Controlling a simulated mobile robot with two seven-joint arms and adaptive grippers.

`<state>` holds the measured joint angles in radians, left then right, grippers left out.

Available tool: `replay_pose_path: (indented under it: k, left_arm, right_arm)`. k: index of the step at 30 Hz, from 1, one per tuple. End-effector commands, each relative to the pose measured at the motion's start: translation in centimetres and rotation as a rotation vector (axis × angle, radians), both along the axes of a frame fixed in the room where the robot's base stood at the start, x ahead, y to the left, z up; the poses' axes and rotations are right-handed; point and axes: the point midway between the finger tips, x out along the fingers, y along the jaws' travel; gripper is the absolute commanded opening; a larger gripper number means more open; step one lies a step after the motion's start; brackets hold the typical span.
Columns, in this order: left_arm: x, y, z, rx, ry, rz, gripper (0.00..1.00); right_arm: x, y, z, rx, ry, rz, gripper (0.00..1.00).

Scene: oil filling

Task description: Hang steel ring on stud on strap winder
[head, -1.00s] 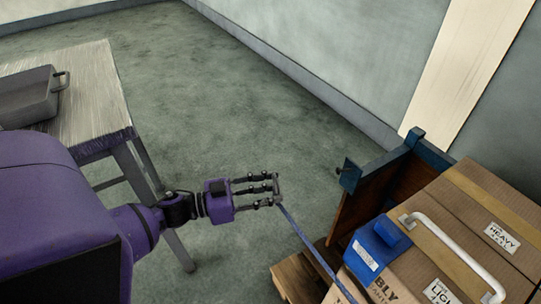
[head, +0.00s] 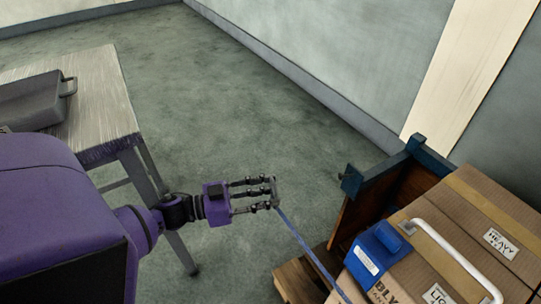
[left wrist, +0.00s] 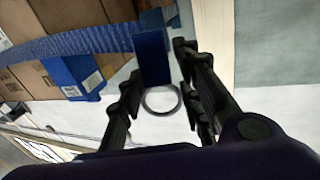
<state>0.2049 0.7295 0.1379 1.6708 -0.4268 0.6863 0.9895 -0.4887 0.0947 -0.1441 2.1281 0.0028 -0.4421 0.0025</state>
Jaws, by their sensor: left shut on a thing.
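My left gripper (head: 273,192) is shut on the end of a blue strap with a steel ring, over open floor left of the cartons. The steel ring (left wrist: 160,114) shows between the fingers in the left wrist view, below the flat blue strap end (left wrist: 151,57). The blue strap (head: 302,244) slopes down right from the fingertips towards the cartons. A blue block with a white label and a raised knob (head: 378,252) sits on the carton's near edge. I cannot tell whether it is the strap winder, and I make out no stud. My right gripper is out of view.
Cartons (head: 470,228) with a white handle (head: 452,256) stand on a wooden pallet (head: 296,280), beside a brown panel with dark blue posts (head: 414,146). A table (head: 105,90) with a grey tray (head: 32,101) is at left. The floor between is clear.

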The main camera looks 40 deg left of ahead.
Motion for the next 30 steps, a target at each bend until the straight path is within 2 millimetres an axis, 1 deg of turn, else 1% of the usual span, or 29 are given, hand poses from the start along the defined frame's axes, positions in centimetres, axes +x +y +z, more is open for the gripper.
replay_pose_path:
  k: [30]
  left_arm:
    - [-3.6, 3.6, 0.1, 0.000, -0.001, 0.000, 0.06]
  right_arm:
    - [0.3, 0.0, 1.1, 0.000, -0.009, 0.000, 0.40]
